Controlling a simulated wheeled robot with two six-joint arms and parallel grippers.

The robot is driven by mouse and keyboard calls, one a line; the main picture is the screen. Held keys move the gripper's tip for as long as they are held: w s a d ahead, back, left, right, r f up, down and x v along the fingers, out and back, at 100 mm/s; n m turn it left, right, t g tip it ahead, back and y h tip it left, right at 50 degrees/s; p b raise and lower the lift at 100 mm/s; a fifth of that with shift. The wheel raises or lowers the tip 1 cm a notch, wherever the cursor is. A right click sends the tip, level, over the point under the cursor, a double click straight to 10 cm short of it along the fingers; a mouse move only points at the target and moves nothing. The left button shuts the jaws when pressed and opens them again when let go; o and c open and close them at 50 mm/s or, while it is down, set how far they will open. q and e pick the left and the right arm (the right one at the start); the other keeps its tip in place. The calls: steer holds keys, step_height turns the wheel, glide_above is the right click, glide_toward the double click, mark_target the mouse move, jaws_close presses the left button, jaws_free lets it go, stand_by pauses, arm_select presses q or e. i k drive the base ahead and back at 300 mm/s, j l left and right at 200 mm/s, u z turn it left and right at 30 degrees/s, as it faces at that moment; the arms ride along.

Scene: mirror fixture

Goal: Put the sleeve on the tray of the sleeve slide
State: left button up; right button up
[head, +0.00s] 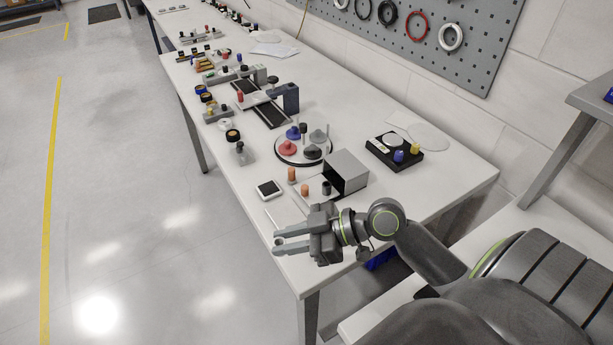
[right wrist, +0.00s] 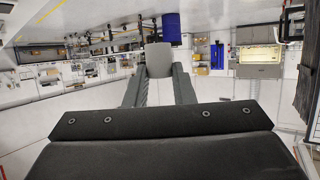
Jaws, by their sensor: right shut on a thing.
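My right gripper (head: 278,241) is above the near left corner of the table, its fingers pointing left. It is shut on a small light-grey piece, which seems to be the sleeve (right wrist: 158,60), between the fingertips in the right wrist view. In the head view the piece is hard to make out against the grey fingers. A grey open-sided box (head: 345,172) stands just beyond the gripper, with a low flat plate at its left side. A black piece (head: 326,188) and an orange piece (head: 305,190) stand there. I cannot tell for certain whether this is the sleeve slide. My left gripper is not in view.
A round stand (head: 303,150) with coloured pieces is behind the box. A black block (head: 394,153) with blue and yellow knobs is to its right. A small white device (head: 269,189) lies near the left table edge. A black rail fixture (head: 264,110) stands farther back.

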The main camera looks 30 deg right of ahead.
mark_target(317, 181)
steer(key=i+j, duration=0.3)
steer(key=i, duration=0.2)
steer(key=i+j, duration=0.25)
steer(key=i, duration=0.3)
steer(key=i+j+z, duration=0.3)
steer(key=i, duration=0.2)
steer(key=i+j+z, duration=0.3)
steer(key=i+j, duration=0.15)
steer(key=j+z, duration=0.1)
steer(key=z, duration=1.35)
